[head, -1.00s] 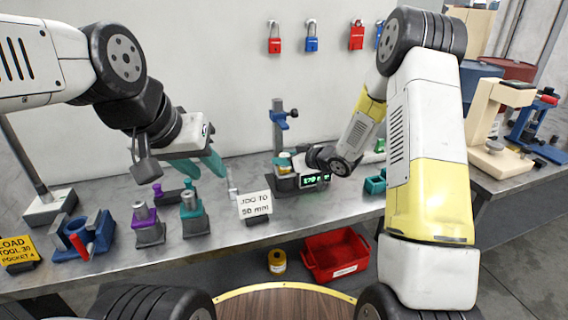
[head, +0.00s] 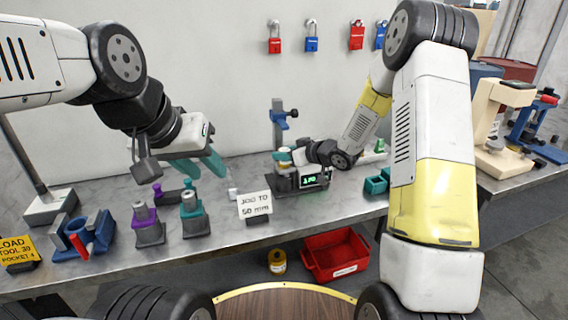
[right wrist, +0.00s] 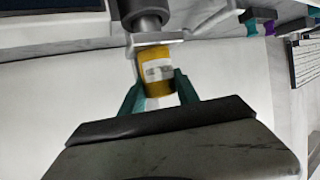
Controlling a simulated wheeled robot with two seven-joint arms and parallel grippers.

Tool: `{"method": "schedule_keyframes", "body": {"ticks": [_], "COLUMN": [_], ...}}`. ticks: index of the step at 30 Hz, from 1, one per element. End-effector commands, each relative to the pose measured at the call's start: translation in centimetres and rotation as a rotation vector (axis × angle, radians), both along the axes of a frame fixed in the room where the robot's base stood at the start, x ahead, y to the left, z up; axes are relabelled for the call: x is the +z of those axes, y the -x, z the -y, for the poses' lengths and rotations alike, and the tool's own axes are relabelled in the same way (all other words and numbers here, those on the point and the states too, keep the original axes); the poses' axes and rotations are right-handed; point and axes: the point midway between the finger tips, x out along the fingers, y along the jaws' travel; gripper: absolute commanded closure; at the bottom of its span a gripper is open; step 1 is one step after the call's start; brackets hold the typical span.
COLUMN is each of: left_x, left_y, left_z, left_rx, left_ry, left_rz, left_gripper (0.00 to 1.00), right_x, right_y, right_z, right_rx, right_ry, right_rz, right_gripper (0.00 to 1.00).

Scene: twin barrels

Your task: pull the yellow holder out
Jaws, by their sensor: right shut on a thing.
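The yellow holder (right wrist: 155,72) shows in the right wrist view as a yellow cylinder with a pale label, between the two teal fingers of my right gripper (right wrist: 160,94). The gripper is shut on it. A light flange and a dark grey cylinder (right wrist: 142,17) lie right beyond the holder; I cannot tell whether they touch. In the head view the holder (head: 284,152) is small and partly hidden by my right gripper (head: 287,158), above the grey device with a green display (head: 312,181). My left gripper (head: 200,164) hangs open and empty over the left bench.
A grey post with a blue clamp (head: 279,118) stands behind the device. A sign (head: 255,206) stands in front-left. Purple (head: 147,222) and teal (head: 193,213) holders stand left. Teal bins (head: 376,185) lie right. A red crate (head: 337,256) and yellow canister (head: 277,261) are below the bench.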

Motion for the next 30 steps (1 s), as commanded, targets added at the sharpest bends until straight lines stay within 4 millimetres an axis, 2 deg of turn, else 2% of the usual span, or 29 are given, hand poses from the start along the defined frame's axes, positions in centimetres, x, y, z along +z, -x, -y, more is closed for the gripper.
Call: {"method": "schedule_keyframes", "body": {"ticks": [30], "left_x": [0.0], "left_y": [0.0], "left_z": [0.0], "left_rx": [0.0], "left_ry": [0.0], "left_rz": [0.0], "left_gripper": [0.64], "right_x": [5.0], "right_y": [-0.1], "right_z": [-0.1], "right_rx": [0.001], "right_ry": [-0.003], "right_rz": [0.006], "right_gripper": [1.0]}}
